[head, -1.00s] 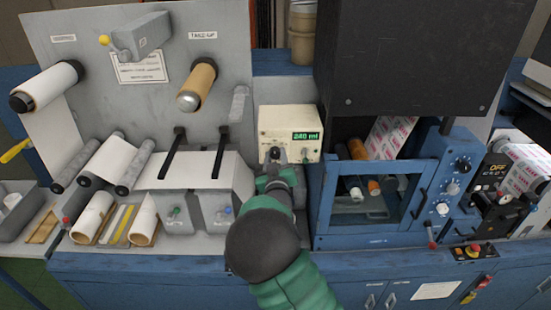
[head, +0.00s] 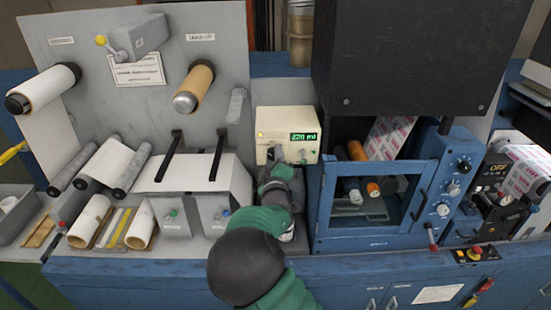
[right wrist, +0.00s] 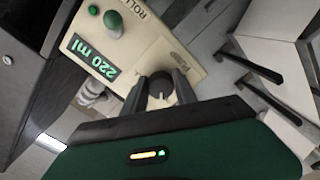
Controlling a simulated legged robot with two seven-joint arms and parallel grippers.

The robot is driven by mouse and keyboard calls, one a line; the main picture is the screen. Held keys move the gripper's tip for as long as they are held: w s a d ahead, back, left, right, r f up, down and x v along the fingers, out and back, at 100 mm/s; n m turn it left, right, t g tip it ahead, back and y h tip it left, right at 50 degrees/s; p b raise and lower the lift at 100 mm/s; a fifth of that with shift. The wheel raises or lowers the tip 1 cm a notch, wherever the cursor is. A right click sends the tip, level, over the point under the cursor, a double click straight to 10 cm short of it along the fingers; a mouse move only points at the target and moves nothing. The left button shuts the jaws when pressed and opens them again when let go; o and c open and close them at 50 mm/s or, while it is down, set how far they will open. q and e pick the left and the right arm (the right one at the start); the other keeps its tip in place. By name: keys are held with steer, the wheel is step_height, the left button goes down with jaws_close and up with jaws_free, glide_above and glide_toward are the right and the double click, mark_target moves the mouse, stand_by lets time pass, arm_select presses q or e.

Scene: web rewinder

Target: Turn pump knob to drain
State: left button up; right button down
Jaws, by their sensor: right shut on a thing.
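The pump unit (head: 263,118) is a cream box with a green display (head: 303,137) that reads 220 ml. The display also shows in the right wrist view (right wrist: 92,59). In the head view my right gripper (head: 276,158) is at the lower left of the pump's face and largely hides the knob. My left gripper is not in view.
A grey panel with rollers (head: 195,88) stands left of the pump. A blue-framed machine (head: 318,205) stands close on the right, under a large black housing (head: 420,50).

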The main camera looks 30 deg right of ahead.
steer(key=shift+a+f, duration=0.25)
steer(key=c, duration=1.2)
jaws_free()
steer(key=shift+c, duration=0.2)
steer(key=shift+o, duration=1.2)
steer(key=shift+a+r, duration=0.15)
steer(key=shift+a, duration=0.05)
steer(key=shift+s+a+r, duration=0.1)
steer(key=shift+a+r, duration=0.15)
steer(key=shift+a, duration=0.05)
steer(key=shift+s+a+f+b, duration=0.15)
steer(key=shift+s+a+b, duration=0.05)
steer(key=shift+s+b, duration=0.15)
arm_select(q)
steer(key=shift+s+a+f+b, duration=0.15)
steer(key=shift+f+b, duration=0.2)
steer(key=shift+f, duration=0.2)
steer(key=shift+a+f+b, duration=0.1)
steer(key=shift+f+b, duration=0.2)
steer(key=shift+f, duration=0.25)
arm_select(e)
steer(key=v, duration=1.5)
steer(key=shift+s, duration=0.45)
